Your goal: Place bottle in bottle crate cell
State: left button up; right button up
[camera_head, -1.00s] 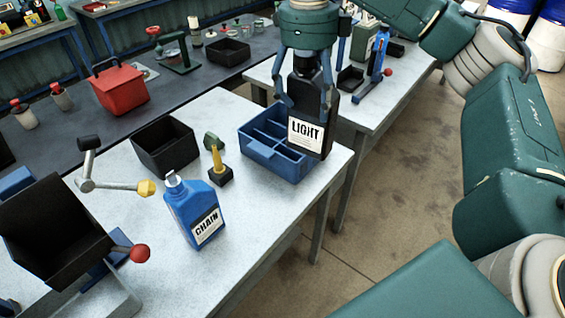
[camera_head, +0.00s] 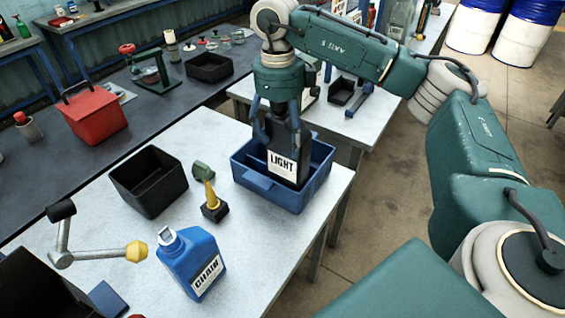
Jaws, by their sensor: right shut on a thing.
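A black bottle with a white "LIGHT" label (camera_head: 284,166) is upright, its lower part down inside the blue bottle crate (camera_head: 270,192). My right gripper (camera_head: 281,125) is shut on the bottle's upper part from above. The crate's dividers are mostly hidden behind the bottle, and I cannot tell which cell it is in or whether it touches the floor of the crate. My left gripper is not in view.
A blue "CHAIN" bottle (camera_head: 190,262) stands at the front of the white table (camera_head: 120,245). A black bin (camera_head: 149,181), a yellow-handled tool on a black base (camera_head: 213,206) and a small green object (camera_head: 203,170) stand left of the crate.

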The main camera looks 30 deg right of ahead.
aim_at(280, 118)
notch_tip(280, 118, down, 4)
jog(key=shift+f+p, duration=0.2)
jog(key=shift+p, duration=0.25)
jog(key=shift+f+p, duration=0.6)
jog(key=shift+f, duration=1.65)
jog(key=o, duration=1.5)
jog(key=shift+f, duration=0.1)
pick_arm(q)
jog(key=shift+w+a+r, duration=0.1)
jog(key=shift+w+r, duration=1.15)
pick_arm(e)
jog(key=o, duration=0.6)
jog(key=shift+a, duration=0.1)
jog(key=shift+c, duration=0.2)
jog(key=shift+r, duration=0.25)
jog(key=r+b, duration=0.1)
jog(key=r, duration=0.2)
jog(key=r+b, duration=0.1)
jog(key=r, duration=0.3)
jog(key=r+b, duration=0.1)
jog(key=r, duration=0.2)
jog(key=shift+w+a+r+b, duration=0.2)
jog(key=shift+w+b, duration=0.05)
jog(key=shift+b, duration=0.15)
jog(key=shift+r, duration=0.65)
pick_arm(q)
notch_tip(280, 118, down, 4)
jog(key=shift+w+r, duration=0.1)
